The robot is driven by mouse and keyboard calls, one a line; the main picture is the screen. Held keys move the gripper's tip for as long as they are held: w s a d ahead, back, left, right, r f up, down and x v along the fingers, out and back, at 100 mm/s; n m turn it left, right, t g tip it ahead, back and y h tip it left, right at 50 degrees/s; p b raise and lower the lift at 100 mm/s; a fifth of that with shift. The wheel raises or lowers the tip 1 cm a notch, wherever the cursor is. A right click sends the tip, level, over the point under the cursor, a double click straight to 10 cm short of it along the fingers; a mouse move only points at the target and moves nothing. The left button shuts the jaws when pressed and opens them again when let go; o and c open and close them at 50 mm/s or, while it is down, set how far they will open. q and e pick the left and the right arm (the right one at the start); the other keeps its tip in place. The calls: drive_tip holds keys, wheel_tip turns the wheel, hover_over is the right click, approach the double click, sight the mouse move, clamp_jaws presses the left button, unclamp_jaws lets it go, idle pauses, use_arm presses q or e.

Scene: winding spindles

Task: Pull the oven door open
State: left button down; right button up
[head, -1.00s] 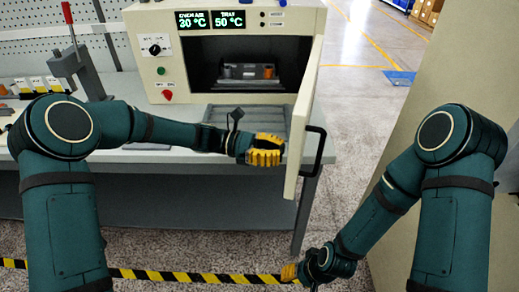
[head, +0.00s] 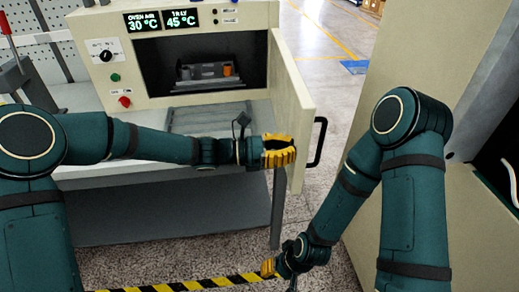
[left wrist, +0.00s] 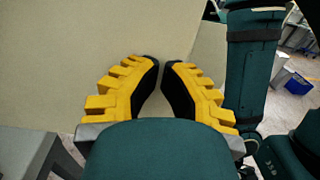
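The cream oven (head: 120,62) stands on the bench with its dark chamber exposed. Its door (head: 291,88), hinged at the right, stands wide open with its inner face visible. The black door handle (head: 319,142) is on the door's outer side. My left gripper (head: 280,152) is at the inner side of the door near its free edge; contact is unclear. In the left wrist view my left gripper (left wrist: 161,64) has its fingers nearly together, with nothing between them, before a cream panel (left wrist: 70,60). My right gripper (head: 267,268) hangs low near the floor tape; its fingers are too small to read.
A metal tray with an orange piece (head: 228,70) sits in the chamber. The grey bench (head: 150,205) runs below the oven. A large cream cabinet (head: 410,60) stands close by my right arm. Striped tape (head: 190,285) crosses the floor. Open floor lies beyond the door.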

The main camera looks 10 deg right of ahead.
use_arm(q)
drive_tip(key=d, duration=1.2)
drive_tip(key=shift+d+b, duration=0.15)
drive_tip(key=shift+b, duration=0.15)
use_arm(e)
drive_tip(key=shift+w+f, duration=0.15)
drive_tip(key=shift+f, duration=0.4)
use_arm(q)
drive_tip(key=shift+f, duration=0.1)
